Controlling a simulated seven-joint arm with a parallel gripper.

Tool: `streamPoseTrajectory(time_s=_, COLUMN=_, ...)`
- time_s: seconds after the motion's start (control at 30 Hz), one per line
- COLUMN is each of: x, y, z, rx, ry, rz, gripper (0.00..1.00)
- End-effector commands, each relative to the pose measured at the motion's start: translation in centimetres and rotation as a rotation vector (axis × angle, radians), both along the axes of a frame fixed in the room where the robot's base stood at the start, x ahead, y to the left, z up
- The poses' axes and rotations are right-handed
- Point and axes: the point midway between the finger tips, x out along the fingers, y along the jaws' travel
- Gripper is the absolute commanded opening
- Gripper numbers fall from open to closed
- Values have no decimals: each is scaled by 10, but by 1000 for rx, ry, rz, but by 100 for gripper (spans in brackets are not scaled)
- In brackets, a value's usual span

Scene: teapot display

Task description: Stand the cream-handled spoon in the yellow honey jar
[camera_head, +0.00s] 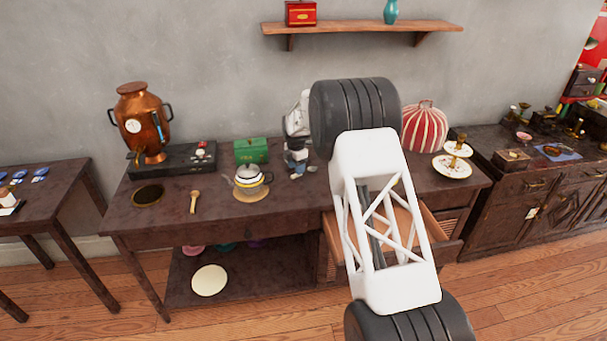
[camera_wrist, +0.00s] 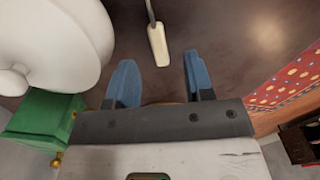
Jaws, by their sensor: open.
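The spoon's cream handle (camera_wrist: 158,45) shows in the wrist view, with a thin dark shaft running up out of the frame. It lies over the dark tabletop. My gripper (camera_wrist: 157,62) is open, its two blue fingers apart, with the handle between and slightly beyond the fingertips. I see no grip on it. In the head view my arm covers much of the table's middle, and I cannot make out the spoon there. I cannot identify the yellow honey jar in either view; it may be hidden behind my arm.
A large white rounded vessel (camera_wrist: 60,40) and a green box (camera_wrist: 38,125) are left of my fingers. In the head view, a teapot (camera_head: 248,181), a copper urn (camera_head: 142,115) and a tan utensil (camera_head: 194,201) stand or lie leftward. A striped red-and-white vessel (camera_head: 425,128) stands right; a drawer is open.

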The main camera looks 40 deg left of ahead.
Motion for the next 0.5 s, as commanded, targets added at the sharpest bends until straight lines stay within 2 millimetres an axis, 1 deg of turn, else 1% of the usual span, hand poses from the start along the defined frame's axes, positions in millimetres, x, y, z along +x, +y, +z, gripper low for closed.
streamPoseTrajectory(time_s=0.03, x=0, y=0, z=-6, rx=-1, ry=2, rz=0, gripper=48)
streamPoseTrajectory(time_s=0.1, x=0, y=1, z=-13, rx=-1, ry=1, rz=0, gripper=48)
streamPoseTrajectory(time_s=0.3, x=0, y=0, z=-28, rx=-1, ry=0, rz=0, gripper=48)
streamPoseTrajectory(time_s=0.5, x=0, y=0, z=-31, rx=-1, ry=0, rz=0, gripper=48)
